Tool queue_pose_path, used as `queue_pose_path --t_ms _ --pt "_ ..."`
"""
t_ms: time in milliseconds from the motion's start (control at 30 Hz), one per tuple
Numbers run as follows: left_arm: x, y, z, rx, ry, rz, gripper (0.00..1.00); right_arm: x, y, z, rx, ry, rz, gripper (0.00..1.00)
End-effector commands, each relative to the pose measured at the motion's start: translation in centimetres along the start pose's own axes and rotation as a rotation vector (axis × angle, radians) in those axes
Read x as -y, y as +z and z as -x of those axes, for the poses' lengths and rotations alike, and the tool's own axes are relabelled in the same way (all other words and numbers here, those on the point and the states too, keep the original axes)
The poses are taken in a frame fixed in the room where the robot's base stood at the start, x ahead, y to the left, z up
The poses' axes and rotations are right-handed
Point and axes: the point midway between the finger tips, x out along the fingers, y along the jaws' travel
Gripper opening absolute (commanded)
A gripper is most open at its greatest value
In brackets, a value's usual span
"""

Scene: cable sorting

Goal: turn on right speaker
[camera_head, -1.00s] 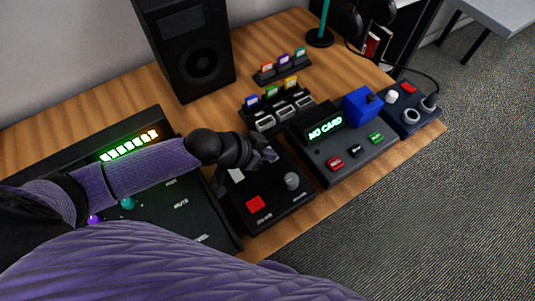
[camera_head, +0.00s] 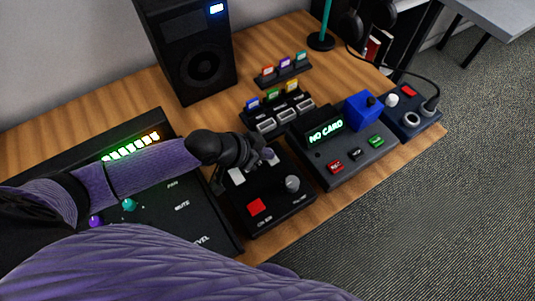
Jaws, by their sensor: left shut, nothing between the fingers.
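A black speaker (camera_head: 185,50) stands at the back left of the table, with a small lit blue-white display (camera_head: 216,8) at its upper right. In front is a black control box (camera_head: 270,222) with a red button (camera_head: 257,207), a grey knob (camera_head: 292,184) and a pale button (camera_head: 237,176). My left gripper (camera_head: 268,155) is shut and empty over the far edge of this box. It hides part of the box's far side, and I cannot tell whether it touches a button. My right gripper is out of view.
A mixer panel (camera_head: 205,215) with lit green-white bars lies under my left arm. Right of the control box stands a card reader (camera_head: 345,165) showing "NO CARD". Card racks (camera_head: 282,74) stand behind. A blue box (camera_head: 362,107) and a dark knob box (camera_head: 410,120) are at the right.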

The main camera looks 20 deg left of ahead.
Motion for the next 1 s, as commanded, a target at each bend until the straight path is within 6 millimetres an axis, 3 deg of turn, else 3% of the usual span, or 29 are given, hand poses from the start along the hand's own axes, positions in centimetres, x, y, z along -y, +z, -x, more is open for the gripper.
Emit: queue_pose_path --t_ms 367,467,667,767,1000 --pt "0.3 -0.1 0.1 0.000 0.000 0.000 0.00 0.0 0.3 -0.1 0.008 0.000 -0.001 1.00" --pt "0.1 -0.9 0.9 -0.002 -0.001 0.000 0.00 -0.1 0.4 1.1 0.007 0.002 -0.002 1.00" --pt "-0.8 -4.0 4.0 -0.004 -0.005 0.001 0.00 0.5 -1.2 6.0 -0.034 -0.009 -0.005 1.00" --pt "-1.1 -3.2 6.2 0.002 -0.004 0.000 0.00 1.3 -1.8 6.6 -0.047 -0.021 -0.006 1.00" --pt "-1.8 -3.0 11.1 0.002 -0.003 0.001 0.00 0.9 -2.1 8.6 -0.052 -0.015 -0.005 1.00"
